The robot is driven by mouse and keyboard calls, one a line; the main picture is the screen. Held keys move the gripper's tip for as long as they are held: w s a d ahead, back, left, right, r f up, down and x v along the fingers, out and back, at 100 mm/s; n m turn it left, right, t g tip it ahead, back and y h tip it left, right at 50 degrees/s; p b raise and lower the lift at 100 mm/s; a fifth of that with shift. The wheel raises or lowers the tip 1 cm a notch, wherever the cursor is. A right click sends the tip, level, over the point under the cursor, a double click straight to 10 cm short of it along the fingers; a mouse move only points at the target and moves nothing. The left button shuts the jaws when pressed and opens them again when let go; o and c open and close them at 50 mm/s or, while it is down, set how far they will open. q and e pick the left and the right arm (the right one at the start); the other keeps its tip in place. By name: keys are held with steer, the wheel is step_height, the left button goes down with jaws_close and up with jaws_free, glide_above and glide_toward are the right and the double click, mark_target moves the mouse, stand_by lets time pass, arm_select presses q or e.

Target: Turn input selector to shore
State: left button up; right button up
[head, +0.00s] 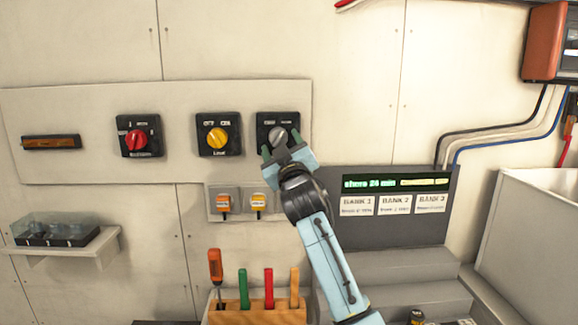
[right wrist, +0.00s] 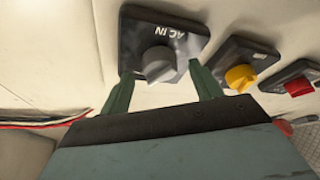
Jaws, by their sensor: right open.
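The input selector is a grey knob (head: 278,137) on a black plate at the right end of the white wall panel. In the right wrist view the grey knob (right wrist: 158,62) sits on its plate (right wrist: 195,45), marked "AC IN". My right gripper (head: 283,150) is at the selector. In the right wrist view its green fingers (right wrist: 163,88) are open, one on each side of the knob. I cannot tell whether they touch it. The knob's pointer setting is not clear. My left gripper is not in view.
A yellow knob (head: 218,138) and a red knob (head: 136,140) are left of the selector. A lit display (head: 395,183) reading "shore 24 min" is at lower right. A wooden rack (head: 258,315) with several tools stands below. A shelf (head: 70,248) is at left.

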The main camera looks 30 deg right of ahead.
steer(key=b+v, duration=0.1)
steer(key=v, duration=1.1)
